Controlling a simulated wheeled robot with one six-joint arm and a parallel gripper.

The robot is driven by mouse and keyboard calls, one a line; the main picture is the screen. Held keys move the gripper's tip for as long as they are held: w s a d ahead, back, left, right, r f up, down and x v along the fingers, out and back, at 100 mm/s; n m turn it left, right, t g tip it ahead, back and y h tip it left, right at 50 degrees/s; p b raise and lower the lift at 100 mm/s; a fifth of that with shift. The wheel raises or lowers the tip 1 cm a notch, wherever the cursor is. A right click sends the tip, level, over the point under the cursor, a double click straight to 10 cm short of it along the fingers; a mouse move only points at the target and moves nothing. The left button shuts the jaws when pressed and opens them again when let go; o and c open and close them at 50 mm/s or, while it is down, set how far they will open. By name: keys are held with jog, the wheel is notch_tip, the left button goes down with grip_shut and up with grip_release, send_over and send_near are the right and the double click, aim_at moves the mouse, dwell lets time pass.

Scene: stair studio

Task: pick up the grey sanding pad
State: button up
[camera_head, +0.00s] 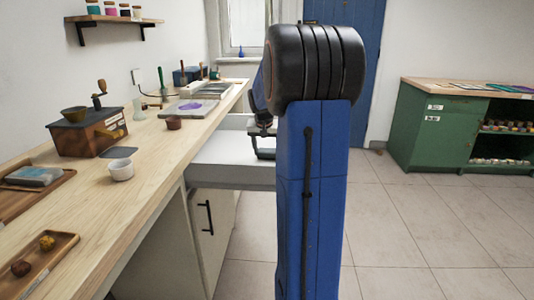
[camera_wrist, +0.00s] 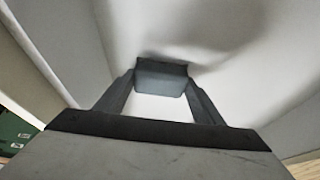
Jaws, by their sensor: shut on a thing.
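The grey sanding pad (camera_wrist: 162,77) is a small dark grey block between my fingertips in the wrist view. My gripper (camera_wrist: 161,88) is shut on it, with one finger at each side. Behind the pad is a smooth white surface with a soft shadow by it. I cannot tell whether the pad touches that surface. In the head view my gripper (camera_head: 264,150) is partly hidden behind my blue arm, over the open white drawer (camera_head: 230,175). The pad cannot be made out there.
The drawer juts out from under the long wooden counter (camera_head: 140,205). On the counter are a wooden grinder box (camera_head: 90,133), a white cup (camera_head: 121,170) and trays. A green cabinet (camera_head: 437,130) stands at the right. The tiled floor (camera_head: 430,220) between is clear.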

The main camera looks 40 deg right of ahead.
aim_at(267, 151)
notch_tip(267, 151, up, 18)
jog(key=shift+f, duration=0.15)
dwell(0.3)
jog(key=o, duration=0.5)
jog(key=c, duration=0.4)
